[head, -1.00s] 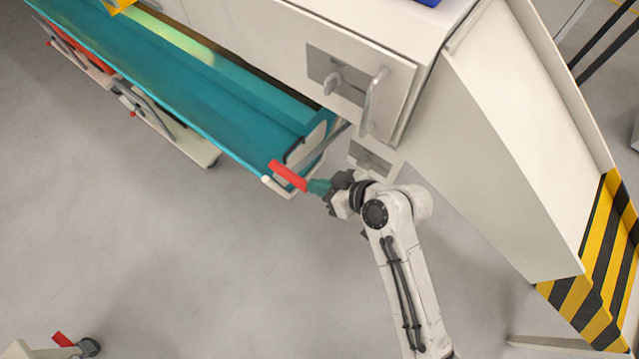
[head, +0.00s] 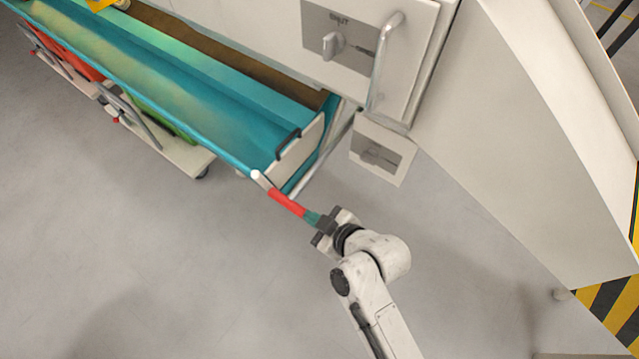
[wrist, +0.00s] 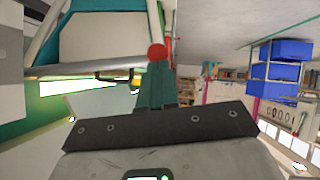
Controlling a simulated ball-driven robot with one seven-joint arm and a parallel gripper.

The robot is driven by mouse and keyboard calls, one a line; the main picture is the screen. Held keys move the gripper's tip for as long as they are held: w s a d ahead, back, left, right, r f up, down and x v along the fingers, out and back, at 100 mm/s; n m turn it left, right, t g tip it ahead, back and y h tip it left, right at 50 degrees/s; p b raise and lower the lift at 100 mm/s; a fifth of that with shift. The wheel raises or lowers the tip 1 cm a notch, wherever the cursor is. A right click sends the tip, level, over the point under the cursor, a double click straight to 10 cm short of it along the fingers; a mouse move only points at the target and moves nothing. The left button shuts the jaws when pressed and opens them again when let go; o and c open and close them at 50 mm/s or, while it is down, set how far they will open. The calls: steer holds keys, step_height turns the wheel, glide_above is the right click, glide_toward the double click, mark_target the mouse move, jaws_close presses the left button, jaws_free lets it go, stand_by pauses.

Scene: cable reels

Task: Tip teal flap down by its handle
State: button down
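The teal flap (head: 215,126) runs as a long trough along the front of the pale machine, from the upper left to the middle of the head view. Its near end has a pale end plate (head: 300,150) with a dark grip. A red handle (head: 286,203) sticks out from a white-capped bar at that end. My gripper (head: 312,218) has its teal fingertips closed at the handle's outer end. In the wrist view the handle's round red end (wrist: 157,51) shows at the fingertips. The fingers hide how much of the handle lies between them.
A panel with a knob (head: 333,43) and a metal bar handle (head: 382,58) is above right of the flap. A small pale box (head: 383,150) sits below it. A wheeled cart (head: 165,145) stands under the flap. The grey floor (head: 130,260) in front is clear.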

steer(key=w+d+f+n+t+b, duration=0.1)
steer(key=w+f+b, duration=0.1)
steer(key=f+b, duration=0.5)
steer(key=w+d+f+n+t+h+b, duration=0.1)
steer(key=f+b, duration=0.6)
steer(key=f, duration=0.2)
steer(key=shift+w+d+n+t+h, duration=0.3)
steer(key=shift+w+d+n+t, duration=0.05)
steer(key=shift+d+n+t, duration=0.05)
steer(key=shift+w+d+f, duration=0.1)
steer(key=shift+d, duration=0.05)
